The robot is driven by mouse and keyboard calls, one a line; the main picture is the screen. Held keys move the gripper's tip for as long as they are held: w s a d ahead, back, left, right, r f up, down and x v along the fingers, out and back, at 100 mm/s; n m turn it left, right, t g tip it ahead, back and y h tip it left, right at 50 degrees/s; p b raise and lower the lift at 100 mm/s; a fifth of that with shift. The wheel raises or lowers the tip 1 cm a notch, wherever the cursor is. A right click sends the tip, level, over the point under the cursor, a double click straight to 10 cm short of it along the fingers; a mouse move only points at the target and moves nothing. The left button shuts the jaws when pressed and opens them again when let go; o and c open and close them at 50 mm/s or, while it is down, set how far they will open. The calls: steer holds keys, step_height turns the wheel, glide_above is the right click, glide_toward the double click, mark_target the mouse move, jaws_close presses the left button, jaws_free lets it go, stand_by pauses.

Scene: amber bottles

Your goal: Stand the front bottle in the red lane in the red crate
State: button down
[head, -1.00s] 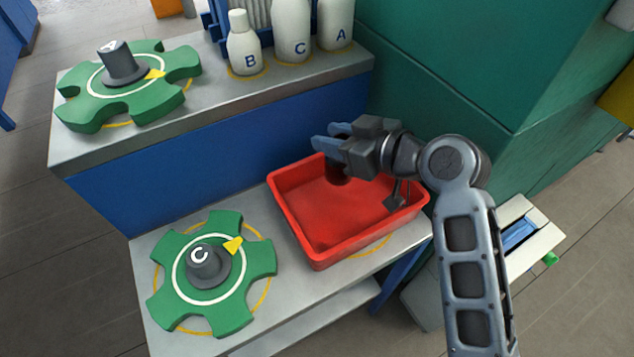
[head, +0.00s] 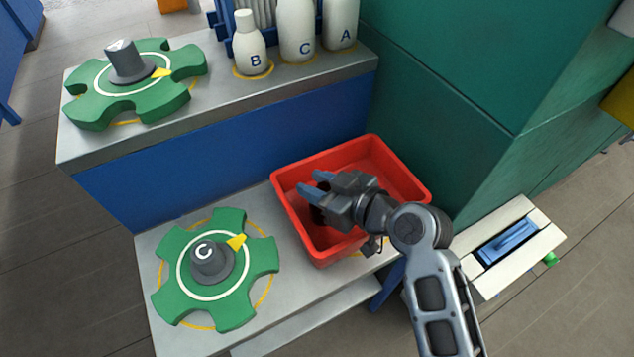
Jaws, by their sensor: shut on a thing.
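The red crate (head: 375,156) stands on the lower grey shelf, and its inside shows bare red around my gripper. My gripper (head: 312,184) is over the left front part of the crate, its blue-tipped fingers pointing left. It is shut on a dark thing, apparently an amber bottle (head: 318,215), mostly hidden beneath the fingers. I cannot tell whether this bottle touches the crate floor. No red lane is visible.
A green star wheel (head: 173,295) marked C is left of the crate. Another green wheel (head: 88,108) and white bottles (head: 249,45) marked B, C and A are on the upper counter. A green wall (head: 450,110) rises behind the crate's right side.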

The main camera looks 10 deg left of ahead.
steer(key=c, duration=1.2)
jaws_free()
steer(key=shift+f, duration=0.15)
steer(key=shift+c, duration=0.2)
steer(key=o, duration=0.5)
steer(key=shift+c, duration=0.2)
steer(key=shift+r, duration=0.3)
steer(key=v, duration=1.2)
steer(key=shift+b, duration=0.3)
steer(key=shift+d+f, duration=0.1)
steer(key=shift+f, duration=0.05)
